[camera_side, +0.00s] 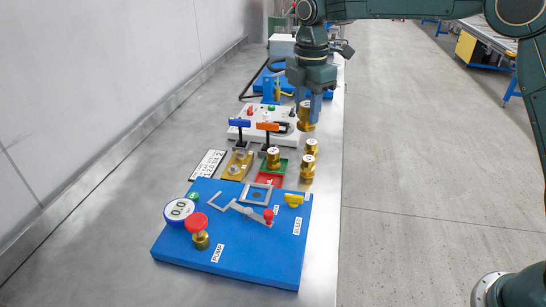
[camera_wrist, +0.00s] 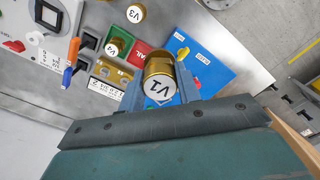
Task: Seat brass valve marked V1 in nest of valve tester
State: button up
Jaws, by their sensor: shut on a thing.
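My gripper (camera_side: 308,98) is shut on the brass valve V1 (camera_side: 306,116), held upright above the bench near the white station. In the wrist view the valve's round white top (camera_wrist: 160,86) reads V1, between the two blue-grey fingers (camera_wrist: 160,92). The blue valve tester (camera_side: 240,250) lies at the near end of the bench, well apart from the valve.
Two brass valves (camera_side: 311,147) (camera_side: 307,168) stand at the bench's right side; V3 (camera_wrist: 136,13) shows in the wrist view. Another valve (camera_side: 273,156) stands on the green pad. The red pad (camera_side: 269,180) looks empty.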

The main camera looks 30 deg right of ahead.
jog(key=w+a+f, duration=0.2)
jog(key=a+f, duration=0.7)
jog(key=a, duration=0.3)
jog(key=shift+w+f, duration=0.2)
jog(key=shift+f, duration=0.05)
jog(key=shift+a+f, duration=0.1)
jog(key=shift+f, duration=0.15)
jog(key=shift+f, duration=2.3)
jog(key=shift+f, duration=1.1)
dwell(1.3)
jog(key=o, duration=1.7)
